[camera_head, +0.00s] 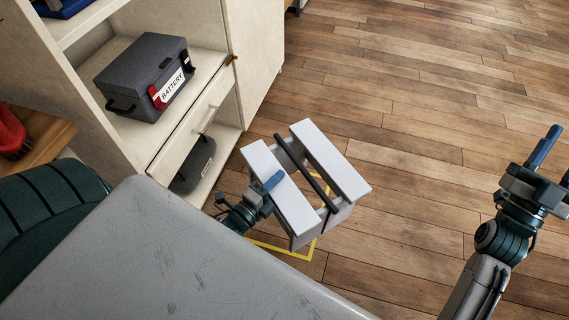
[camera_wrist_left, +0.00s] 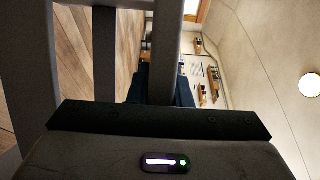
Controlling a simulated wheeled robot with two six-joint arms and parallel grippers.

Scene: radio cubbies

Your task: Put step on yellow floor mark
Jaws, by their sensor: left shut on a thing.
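The step (camera_head: 325,163) is a white piece with two pale boards and a dark bar between them. I cannot tell whether the step touches the floor. My left gripper (camera_head: 270,184) is shut on the near board, with a blue finger on top. In the left wrist view grey parts of the step (camera_wrist_left: 166,50) stand close before the camera. My right gripper (camera_head: 556,160) is open and empty at the right edge.
A pale shelf unit (camera_head: 245,50) stands at the left, with a grey battery case (camera_head: 140,75), a drawer (camera_head: 195,125) and a dark case (camera_head: 193,165) below. A grey surface (camera_head: 170,260) fills the front. The wooden floor (camera_head: 420,110) is clear behind and right.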

